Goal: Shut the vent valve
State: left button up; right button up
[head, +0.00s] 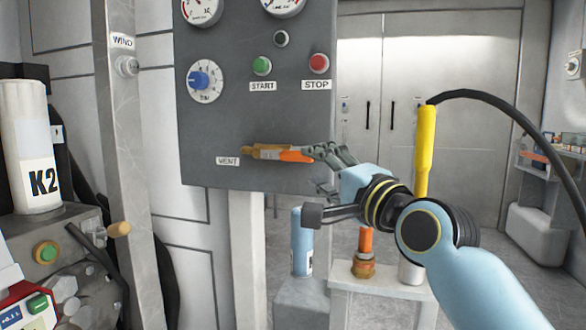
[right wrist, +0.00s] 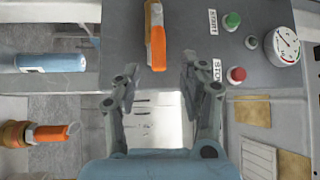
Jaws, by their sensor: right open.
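The vent valve (head: 263,151) is a brass body low on the grey panel, beside the VENT label (head: 228,161). Its orange handle (head: 295,156) points right, roughly in line with the body. My right gripper (head: 318,168) is open near the handle's right end; one finger overlaps it in the head view. In the right wrist view the orange handle (right wrist: 156,47) lies ahead of my open right gripper (right wrist: 159,83), roughly centred between the fingers, with its end just beyond the tips. Contact is not visible. My left gripper is out of view.
The grey panel (head: 225,130) also carries gauges, a blue knob (head: 204,79), a green START button (head: 262,66) and a red STOP button (head: 319,64). Below stand a blue cylinder (head: 302,250) and an orange-topped brass fitting (head: 365,252). A K2 bottle (head: 32,150) stands left.

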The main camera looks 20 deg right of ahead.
aim_at(300, 160)
jog(key=x, duration=0.2)
jog(key=b+x, duration=0.1)
jog(key=x, duration=0.3)
jog(key=shift+w+f+b, duration=0.2)
jog(key=shift+w+b, duration=0.15)
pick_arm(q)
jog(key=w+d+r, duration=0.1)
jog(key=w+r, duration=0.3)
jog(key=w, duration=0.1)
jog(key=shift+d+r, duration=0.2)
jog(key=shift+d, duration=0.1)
pick_arm(e)
jog(key=shift+x, duration=0.8)
jog(key=shift+r, duration=0.1)
jog(key=shift+c, duration=0.4)
grip_shut()
